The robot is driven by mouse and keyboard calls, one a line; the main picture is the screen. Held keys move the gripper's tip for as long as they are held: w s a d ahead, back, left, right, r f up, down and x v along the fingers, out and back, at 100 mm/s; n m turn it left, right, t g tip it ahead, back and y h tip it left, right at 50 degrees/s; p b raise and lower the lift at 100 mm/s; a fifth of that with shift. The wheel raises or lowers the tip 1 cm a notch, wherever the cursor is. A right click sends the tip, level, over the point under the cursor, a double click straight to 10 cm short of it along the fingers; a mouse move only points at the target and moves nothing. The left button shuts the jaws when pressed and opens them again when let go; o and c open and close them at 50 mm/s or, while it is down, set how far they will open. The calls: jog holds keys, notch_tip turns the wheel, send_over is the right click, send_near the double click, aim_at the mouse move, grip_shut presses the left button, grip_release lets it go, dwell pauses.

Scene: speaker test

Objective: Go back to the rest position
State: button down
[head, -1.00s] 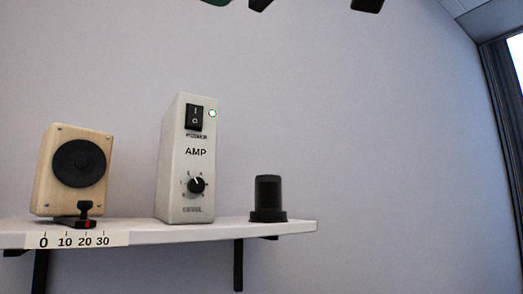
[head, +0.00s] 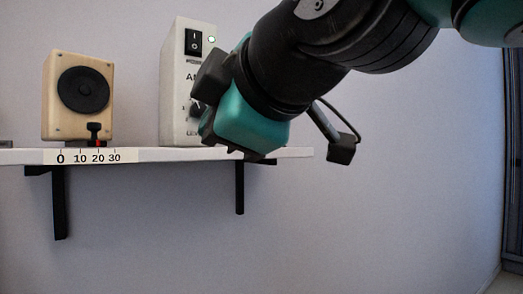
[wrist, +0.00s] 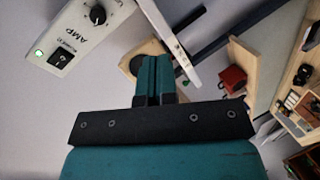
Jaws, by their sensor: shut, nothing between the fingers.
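My gripper (wrist: 153,75) is shut and empty in the wrist view, its two teal fingers together. In the head view my arm's black and teal end comes in from the upper right and hangs in front of the shelf's right part; its fingertips are not clear there. The white amp (head: 177,100) stands upright on the shelf, partly covered by my arm, and its power light is lit. The amp also shows in the wrist view (wrist: 80,45), upper left, apart from the fingers.
A wooden speaker (head: 80,98) stands at the left on the white shelf (head: 200,154), above a number scale. In the wrist view, a wooden box (wrist: 244,70) with a red object (wrist: 232,78) and other wooden furniture lie at the right.

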jog(key=w+d+f+m+g+h, duration=0.1)
jog(key=d+f+m+g, duration=0.15)
jog(key=f, duration=0.45)
jog(key=w+d+f+m+g+h, duration=0.1)
jog(key=d+f+m, duration=0.1)
jog(key=d+f, duration=0.3)
jog(key=s+d+f+m+g+h+b, duration=0.1)
jog(key=s+d+f+m+g, duration=0.3)
jog(key=f, duration=0.6)
jog(key=s+d+f+m+g+h+b, duration=0.1)
jog(key=s+d+f+m+g, duration=0.3)
jog(key=s+d+f, duration=0.4)
notch_tip(320, 180, down, 3)
jog(key=shift+r+m+b, duration=0.1)
jog(key=shift+m+b, duration=0.2)
jog(key=shift+m, duration=0.35)
